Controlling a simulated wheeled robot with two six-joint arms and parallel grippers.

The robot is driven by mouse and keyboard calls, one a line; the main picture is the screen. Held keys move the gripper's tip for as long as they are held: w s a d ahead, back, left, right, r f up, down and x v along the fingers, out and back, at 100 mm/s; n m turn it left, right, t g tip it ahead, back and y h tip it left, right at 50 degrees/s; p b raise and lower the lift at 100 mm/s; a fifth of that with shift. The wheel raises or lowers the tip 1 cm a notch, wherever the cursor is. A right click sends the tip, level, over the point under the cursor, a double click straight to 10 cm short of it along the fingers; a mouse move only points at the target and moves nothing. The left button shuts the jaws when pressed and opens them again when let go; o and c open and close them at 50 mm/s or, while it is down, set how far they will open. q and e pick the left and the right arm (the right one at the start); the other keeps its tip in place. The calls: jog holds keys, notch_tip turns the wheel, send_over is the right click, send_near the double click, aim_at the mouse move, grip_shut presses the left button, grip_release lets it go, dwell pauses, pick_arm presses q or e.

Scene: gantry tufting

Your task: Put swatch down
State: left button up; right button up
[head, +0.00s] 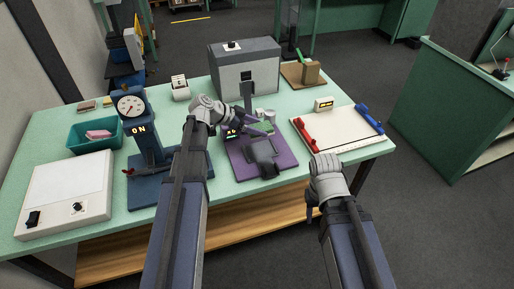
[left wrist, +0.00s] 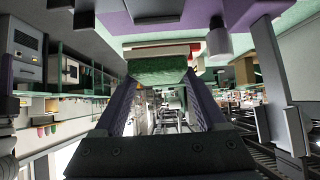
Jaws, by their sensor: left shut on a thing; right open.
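The swatch (head: 264,128) is a small green piece. It is at the far part of a purple-based device (head: 238,160); I cannot tell whether it touches anything below. My left gripper (head: 262,121) is shut on it from the left. In the left wrist view the swatch (left wrist: 157,68) looks fuzzy and green, pinched between the two fingertips (left wrist: 158,85). A purple surface (left wrist: 185,14) shows above it in that view. My right gripper (head: 311,214) is open and empty, off the table's front edge; its fingers are partly hidden by the wrist.
On the green table (head: 225,188) stand a blue dial gauge stand (head: 145,150), a white lightbox (head: 68,190), a teal bin (head: 90,135) with a pink piece, a grey box (head: 245,72), and a white board (head: 335,130) with red and blue bars.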

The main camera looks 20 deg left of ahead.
aim_at(256, 151)
pick_arm(q)
jog(key=shift+f+b, duration=4.45)
jog(key=shift+f, duration=0.3)
jog(key=shift+f, duration=0.1)
jog(key=shift+f, duration=0.15)
jog(key=o, duration=1.3)
jog(key=shift+c, duration=0.2)
jog(key=shift+a+r, duration=0.1)
jog(key=shift+r, duration=0.35)
jog(key=p+v, duration=0.7)
jog(key=v, duration=0.4)
jog(key=shift+s+a, duration=0.2)
jog(key=shift+a, duration=0.05)
